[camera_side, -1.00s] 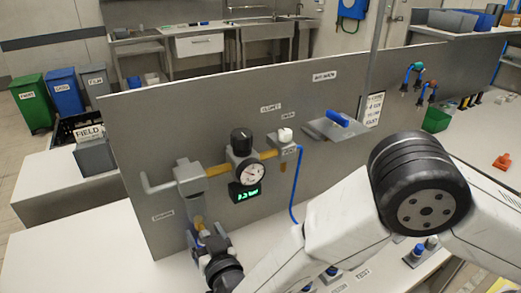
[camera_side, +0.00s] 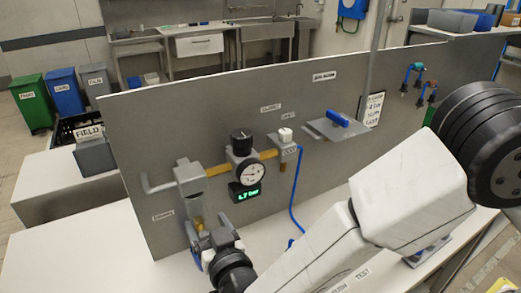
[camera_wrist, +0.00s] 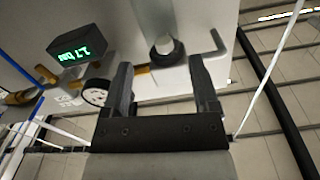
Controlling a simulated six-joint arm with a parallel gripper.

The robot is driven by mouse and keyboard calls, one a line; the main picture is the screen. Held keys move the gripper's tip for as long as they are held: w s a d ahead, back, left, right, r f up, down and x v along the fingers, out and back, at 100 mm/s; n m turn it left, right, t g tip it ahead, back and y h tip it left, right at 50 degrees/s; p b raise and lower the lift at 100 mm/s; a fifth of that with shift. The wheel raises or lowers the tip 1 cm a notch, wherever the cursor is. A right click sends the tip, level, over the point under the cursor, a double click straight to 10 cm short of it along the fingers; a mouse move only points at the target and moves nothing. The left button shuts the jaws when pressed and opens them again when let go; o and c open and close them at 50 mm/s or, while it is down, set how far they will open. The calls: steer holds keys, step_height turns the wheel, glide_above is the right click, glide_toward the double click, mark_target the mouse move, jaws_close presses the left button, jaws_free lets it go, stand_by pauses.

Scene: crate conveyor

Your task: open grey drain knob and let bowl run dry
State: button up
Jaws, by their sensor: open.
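The filter's grey body (camera_side: 188,176) hangs on the left of the upright panel, with the amber-tinted bowl (camera_side: 196,208) below it. In the wrist view, a pale round part with a dark ring (camera_wrist: 165,52), apparently the bowl's underside, shows beyond and between my fingertips. I cannot clearly separate the grey drain knob from it. My gripper (camera_wrist: 160,64) is open and empty, its two dark fingers apart. In the side view my gripper (camera_side: 205,240) is just below the bowl, partly covering the area. I cannot tell whether any liquid is in the bowl.
A black-knobbed regulator with a round gauge (camera_side: 251,173) and green display (camera_side: 244,193) sits right of the filter. A grey pipe (camera_side: 158,187) projects left. A blue hose (camera_side: 297,195) hangs further right. A shelf (camera_side: 333,129) with a blue item juts from the panel.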

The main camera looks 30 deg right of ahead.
mark_target(204, 233)
steer(key=shift+r, duration=0.1)
stand_by(0.4)
steer(key=shift+n, duration=1.8)
steer(key=shift+f, duration=0.2)
steer(key=w+f, duration=0.1)
steer(key=f, duration=0.1)
steer(key=w+f, duration=0.1)
steer(key=f, duration=0.1)
steer(key=w+f, duration=0.2)
steer(key=shift+f, duration=0.35)
steer(key=shift+w, duration=0.55)
